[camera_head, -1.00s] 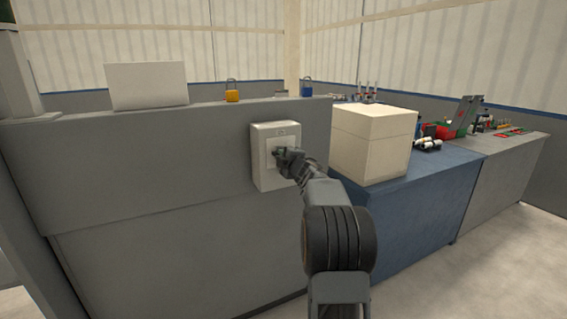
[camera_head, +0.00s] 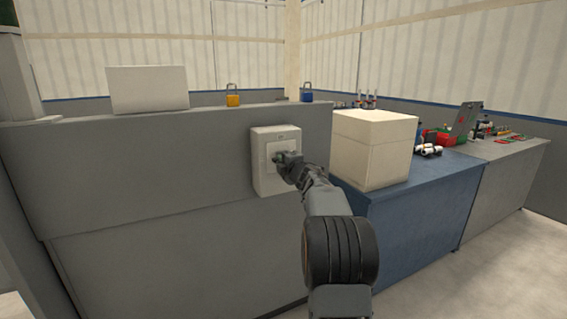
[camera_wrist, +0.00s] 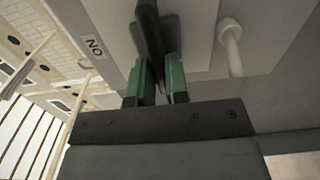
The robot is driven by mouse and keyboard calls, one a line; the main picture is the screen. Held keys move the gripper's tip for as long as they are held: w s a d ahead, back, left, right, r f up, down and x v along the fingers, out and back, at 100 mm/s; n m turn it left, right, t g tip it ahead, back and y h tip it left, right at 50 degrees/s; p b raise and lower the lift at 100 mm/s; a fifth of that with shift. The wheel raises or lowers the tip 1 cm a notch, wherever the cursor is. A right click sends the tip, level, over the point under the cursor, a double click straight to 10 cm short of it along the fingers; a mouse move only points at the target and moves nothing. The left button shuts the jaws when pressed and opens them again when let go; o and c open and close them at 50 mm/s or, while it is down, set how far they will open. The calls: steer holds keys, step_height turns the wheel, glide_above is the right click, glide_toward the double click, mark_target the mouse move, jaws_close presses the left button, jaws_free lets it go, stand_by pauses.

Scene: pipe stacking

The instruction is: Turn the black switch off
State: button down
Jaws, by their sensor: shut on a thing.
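A pale switch box (camera_head: 262,178) is mounted on the grey wall panel, and my gripper (camera_head: 281,161) is at its front. In the wrist view, the black switch (camera_wrist: 150,32) is a dark handle on the box face. The green-padded fingers of my gripper (camera_wrist: 158,82) are shut on it, one on each side. A small label reading "ON" (camera_wrist: 95,46) is on the box beside the switch. In the head view my gripper hides most of the switch.
A white peg (camera_wrist: 231,48) sticks out beside the switch. A cream box (camera_head: 372,148) stands on the blue bench (camera_head: 415,205) close to the right of my arm. Yellow (camera_head: 233,98) and blue (camera_head: 307,94) padlocks sit on the ledge above.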

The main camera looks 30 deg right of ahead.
steer(key=c, duration=1.1)
jaws_free()
steer(key=s, duration=0.4)
steer(key=s+a, duration=0.1)
steer(key=s, duration=0.4)
steer(key=s+a, duration=0.1)
steer(key=s, duration=0.3)
steer(key=shift+s+b, duration=0.35)
steer(key=shift+b, duration=0.05)
steer(key=shift+d, duration=0.1)
